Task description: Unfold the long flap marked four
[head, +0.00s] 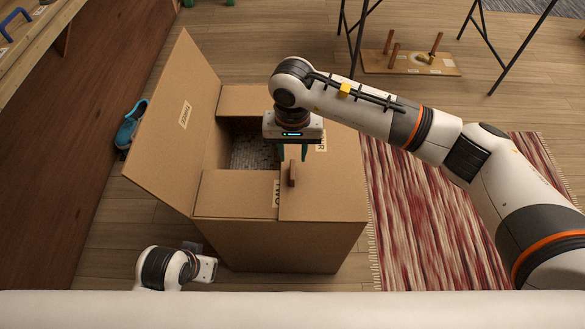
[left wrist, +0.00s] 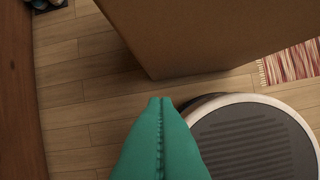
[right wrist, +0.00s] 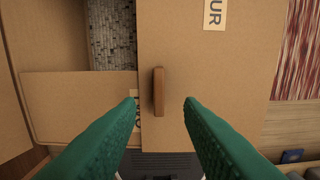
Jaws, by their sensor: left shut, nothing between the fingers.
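The cardboard box (head: 280,245) stands on the floor. Its long right flap, marked "FOUR" (head: 345,185), lies folded in over the right part of the opening, with a small wooden handle (head: 292,173) upright near its inner edge. My right gripper (head: 293,155) is above this flap, pointing down. In the right wrist view its green fingers (right wrist: 161,101) are spread open with the handle (right wrist: 158,92) between them, apart from both. The long left flap (head: 180,120) stands open, tilted outward. My left gripper (left wrist: 160,100) is shut and empty, low beside the box's near side.
The short flap marked "TWO" (head: 235,192) lies folded in at the near side, and another short flap (head: 245,99) at the far side. A striped rug (head: 430,220) lies to the right. A wooden bench (head: 90,110) stands left, with a blue shoe (head: 130,125) nearby.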

